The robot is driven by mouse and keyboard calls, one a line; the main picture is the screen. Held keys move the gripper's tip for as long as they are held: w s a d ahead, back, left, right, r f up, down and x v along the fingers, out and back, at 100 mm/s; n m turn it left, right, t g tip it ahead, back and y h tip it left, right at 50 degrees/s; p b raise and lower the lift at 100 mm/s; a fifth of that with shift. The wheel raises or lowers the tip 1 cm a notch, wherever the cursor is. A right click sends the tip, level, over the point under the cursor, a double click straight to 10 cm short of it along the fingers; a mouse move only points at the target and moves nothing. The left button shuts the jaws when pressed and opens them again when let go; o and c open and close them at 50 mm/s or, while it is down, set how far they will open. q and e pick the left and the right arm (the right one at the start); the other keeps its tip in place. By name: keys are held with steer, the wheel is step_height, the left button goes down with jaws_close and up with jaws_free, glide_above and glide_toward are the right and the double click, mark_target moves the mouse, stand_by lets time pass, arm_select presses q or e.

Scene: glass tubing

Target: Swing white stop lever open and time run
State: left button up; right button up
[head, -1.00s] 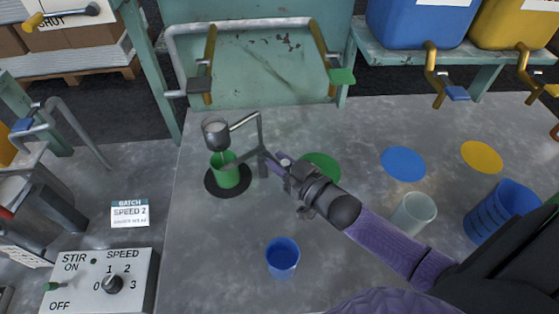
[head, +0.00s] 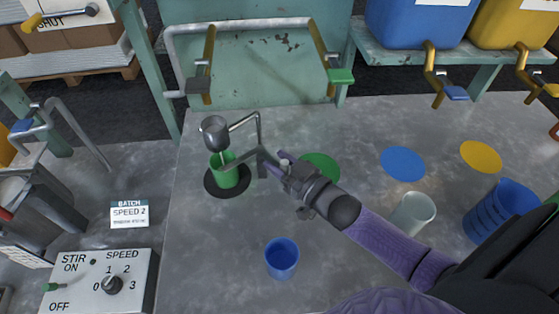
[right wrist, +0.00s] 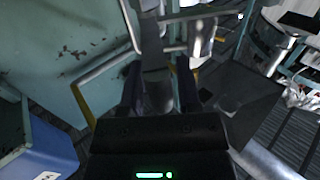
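A grey metal funnel cup (head: 214,133) is held on a thin bent stand (head: 259,128). A green cup (head: 225,172) stands upright under it on a black disc (head: 214,190). A pale thin streak shows between funnel and green cup. My right gripper (head: 277,162) is just right of the stand's foot, low over the table. In the right wrist view its fingers (right wrist: 158,88) are spread, with a grey upright piece between them; I cannot tell whether they touch it. I cannot clearly pick out the white stop lever. My left gripper does not show.
A blue cup (head: 282,258), a clear cup (head: 413,213) and a blue beaker (head: 501,210) stand on the grey table (head: 350,125). Green (head: 321,168), blue (head: 403,163) and yellow (head: 481,157) discs lie there. A control box (head: 105,283) is at lower left.

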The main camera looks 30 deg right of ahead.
steer(key=shift+o, duration=1)
steer(key=p+v, duration=0.2)
steer(key=v, duration=0.8)
